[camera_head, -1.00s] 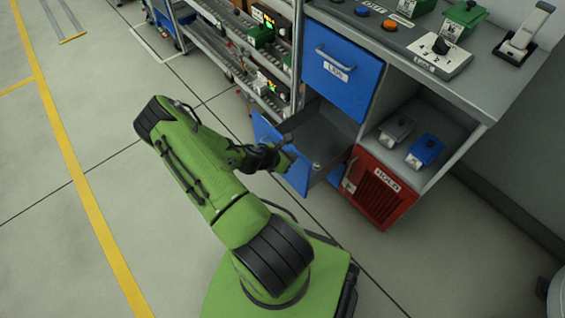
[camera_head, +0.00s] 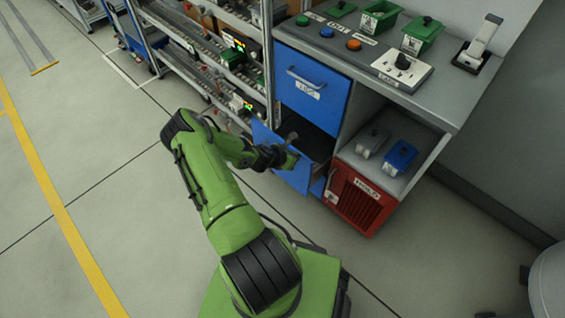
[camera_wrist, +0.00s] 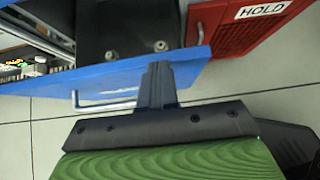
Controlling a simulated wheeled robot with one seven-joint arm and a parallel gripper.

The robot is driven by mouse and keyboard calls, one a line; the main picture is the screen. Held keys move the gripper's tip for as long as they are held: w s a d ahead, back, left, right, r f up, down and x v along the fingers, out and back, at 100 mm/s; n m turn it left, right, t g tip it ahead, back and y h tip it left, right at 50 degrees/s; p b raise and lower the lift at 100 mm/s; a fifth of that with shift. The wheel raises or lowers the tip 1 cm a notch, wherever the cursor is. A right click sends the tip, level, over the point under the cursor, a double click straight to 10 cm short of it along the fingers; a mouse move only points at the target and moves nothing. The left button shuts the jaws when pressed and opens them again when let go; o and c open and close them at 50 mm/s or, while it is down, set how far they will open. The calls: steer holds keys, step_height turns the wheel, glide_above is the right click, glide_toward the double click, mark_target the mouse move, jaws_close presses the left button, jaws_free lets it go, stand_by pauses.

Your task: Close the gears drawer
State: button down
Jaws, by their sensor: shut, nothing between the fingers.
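The open drawer has a blue front (camera_head: 293,176) and a dark tray inside; it sits below the closed blue upper drawer (camera_head: 312,90). In the wrist view the blue front (camera_wrist: 110,78) spans the picture, with its metal handle (camera_wrist: 105,106) facing me. Two small round metal pieces (camera_wrist: 160,46) lie inside the tray. My gripper (camera_wrist: 158,70) is shut and empty, with its fingertips at the top edge of the drawer front, right of the handle; touching seems likely but is not certain. In the head view my gripper (camera_head: 287,157) is at the drawer's front.
A red HOLD cabinet (camera_head: 357,197) stands right of the drawer, below a shelf with a grey and a blue bin (camera_head: 401,157). The worktop (camera_head: 420,88) carries buttons, green bins and a switch. A roller rack (camera_head: 205,55) stands left. The floor at left is clear.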

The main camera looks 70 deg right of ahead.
steer(key=s+d, duration=0.4)
steer(key=d, duration=0.5)
steer(key=shift+s+d, duration=0.2)
steer(key=shift+s, duration=0.2)
steer(key=shift+w, duration=0.1)
